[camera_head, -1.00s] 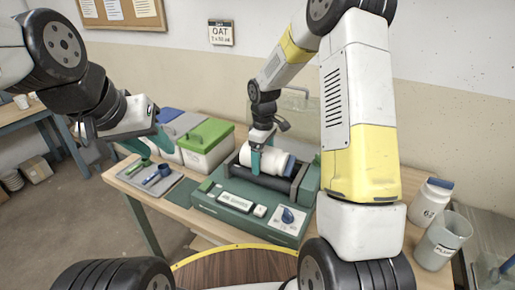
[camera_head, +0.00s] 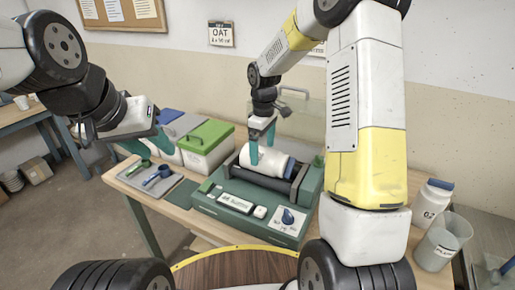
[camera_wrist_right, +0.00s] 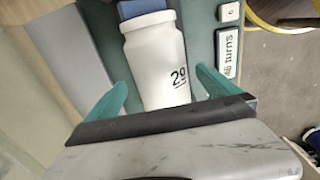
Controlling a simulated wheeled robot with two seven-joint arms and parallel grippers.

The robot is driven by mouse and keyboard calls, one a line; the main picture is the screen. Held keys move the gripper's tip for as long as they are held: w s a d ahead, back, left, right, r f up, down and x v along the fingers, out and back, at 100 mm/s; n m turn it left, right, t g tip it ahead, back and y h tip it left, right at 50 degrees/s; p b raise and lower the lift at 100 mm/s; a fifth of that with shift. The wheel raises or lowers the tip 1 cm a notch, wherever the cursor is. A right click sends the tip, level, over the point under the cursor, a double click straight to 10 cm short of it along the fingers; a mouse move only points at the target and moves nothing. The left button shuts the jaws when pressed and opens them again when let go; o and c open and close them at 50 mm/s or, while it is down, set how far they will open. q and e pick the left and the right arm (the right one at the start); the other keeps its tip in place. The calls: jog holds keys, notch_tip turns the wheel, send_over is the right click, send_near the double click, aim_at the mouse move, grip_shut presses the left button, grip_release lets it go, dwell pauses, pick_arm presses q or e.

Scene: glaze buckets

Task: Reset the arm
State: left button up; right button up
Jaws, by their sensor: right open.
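My right gripper (camera_head: 262,143) is open above a white jar (camera_head: 262,161) with a blue lid. The jar lies on its side on the dark rollers of a green roller machine (camera_head: 240,207). In the right wrist view the jar (camera_wrist_right: 158,65) shows the number 29, and the teal fingers (camera_wrist_right: 162,90) stand apart on either side of it, with gaps. My left gripper (camera_head: 148,146) hangs at the left with its teal fingers apart and nothing seen between them.
A green-lidded bin (camera_head: 206,147) stands left of the machine, beside a blue-lidded one. A grey tray (camera_head: 152,182) holds green and blue tools. A white jar (camera_head: 431,203) and a clear pitcher (camera_head: 441,244) stand at the right.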

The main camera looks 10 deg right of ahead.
jog(key=shift+m+t, duration=0.3)
jog(key=shift+m, duration=0.1)
jog(key=r, duration=0.2)
jog(key=s+r, duration=0.1)
jog(key=r, duration=0.3)
jog(key=shift+s+d, duration=0.3)
jog(key=s+d+r+m+t+y, duration=0.1)
jog(key=s+r+m, duration=0.4)
jog(key=s, duration=0.6)
jog(key=s+d+r+m+t+y, duration=0.1)
jog(key=s+r+m+t, duration=0.3)
jog(key=s+r, duration=0.4)
jog(key=s+d, duration=0.1)
jog(key=s, duration=0.3)
jog(key=shift+m+t, duration=0.3)
jog(key=shift+m, duration=0.1)
jog(key=shift+s+d, duration=0.1)
jog(key=shift+c, duration=0.2)
